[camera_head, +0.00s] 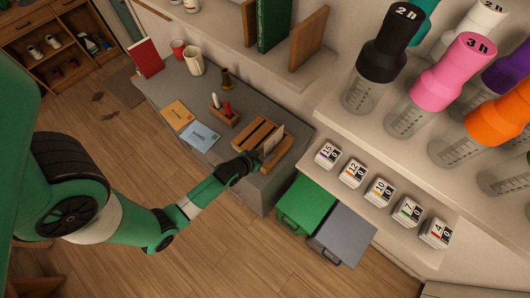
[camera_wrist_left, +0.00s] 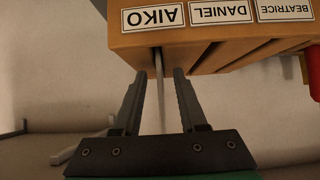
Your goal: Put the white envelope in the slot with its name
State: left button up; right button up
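The white envelope (camera_head: 273,139) stands upright at the wooden letter holder (camera_head: 258,133) on the grey desk. In the left wrist view the envelope (camera_wrist_left: 160,85) shows edge-on as a thin pale strip. It meets the holder (camera_wrist_left: 215,52) in line with the AIKO label (camera_wrist_left: 152,16); how deep it sits is hidden. The DANIEL and BEATRICE labels are beside it, all upside down there. My left gripper (camera_wrist_left: 160,74) is open, its fingers on either side of the envelope with gaps showing. It also shows at the holder in the head view (camera_head: 249,161). No name is readable on the envelope.
An orange envelope (camera_head: 179,115) and a blue one (camera_head: 200,136) lie on the desk. A pen stand (camera_head: 224,116), a mug (camera_head: 194,61) and a red book (camera_head: 146,58) stand farther back. Shelves with bottles and small boxes are on the right.

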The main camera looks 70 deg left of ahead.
pick_arm(q)
jog(key=p+v, duration=0.1)
jog(key=v, duration=1)
jog(key=shift+s+r+p, duration=0.2)
jog(key=shift+r+p, duration=0.05)
jog(key=shift+p, duration=0.1)
jog(key=shift+d, duration=0.1)
